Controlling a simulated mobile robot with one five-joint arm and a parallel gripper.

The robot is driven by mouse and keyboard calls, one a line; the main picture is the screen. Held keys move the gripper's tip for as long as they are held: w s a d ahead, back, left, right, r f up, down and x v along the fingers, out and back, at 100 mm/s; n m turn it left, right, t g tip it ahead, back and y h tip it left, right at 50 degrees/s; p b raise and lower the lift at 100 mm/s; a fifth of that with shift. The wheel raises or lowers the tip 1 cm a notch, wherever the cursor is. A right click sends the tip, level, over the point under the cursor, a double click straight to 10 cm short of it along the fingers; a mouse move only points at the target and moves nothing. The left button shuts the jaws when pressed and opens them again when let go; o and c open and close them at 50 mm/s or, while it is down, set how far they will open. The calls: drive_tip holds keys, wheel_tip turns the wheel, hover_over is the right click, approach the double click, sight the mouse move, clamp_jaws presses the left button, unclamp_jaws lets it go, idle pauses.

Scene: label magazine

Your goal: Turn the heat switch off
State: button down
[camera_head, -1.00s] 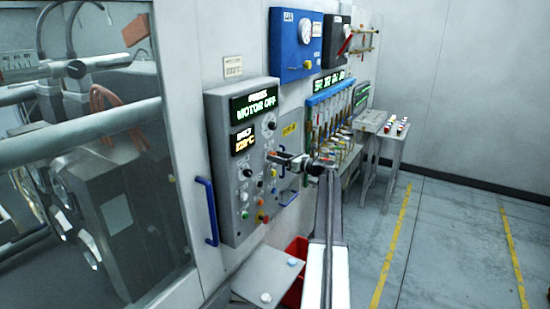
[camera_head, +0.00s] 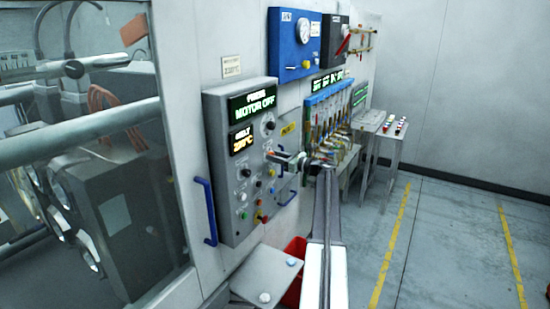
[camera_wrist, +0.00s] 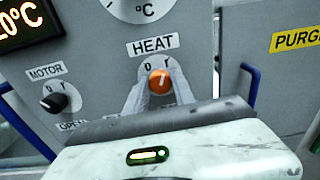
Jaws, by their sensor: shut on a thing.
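The heat switch (camera_wrist: 160,82) is an orange round knob under the HEAT label (camera_wrist: 152,44) in the wrist view. A pale mark crosses its face, but I cannot tell for certain which position it points to. My gripper (camera_wrist: 158,92) is shut on the knob, with one finger on each side of it. In the head view, my gripper (camera_head: 273,156) reaches the right part of the grey control panel (camera_head: 232,200) and covers the switch there.
The black motor knob (camera_wrist: 66,104) sits left of the heat switch. A dial marked °C is above it.

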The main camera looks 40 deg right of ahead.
drive_tip(key=n, duration=1.2)
drive_tip(key=shift+b, duration=0.3)
drive_tip(key=shift+n, duration=0.3)
drive_tip(key=c, duration=1.1)
unclamp_jaws()
drive_tip(key=shift+o, duration=0.2)
drive_tip(key=v, duration=0.8)
drive_tip(key=shift+f, duration=0.2)
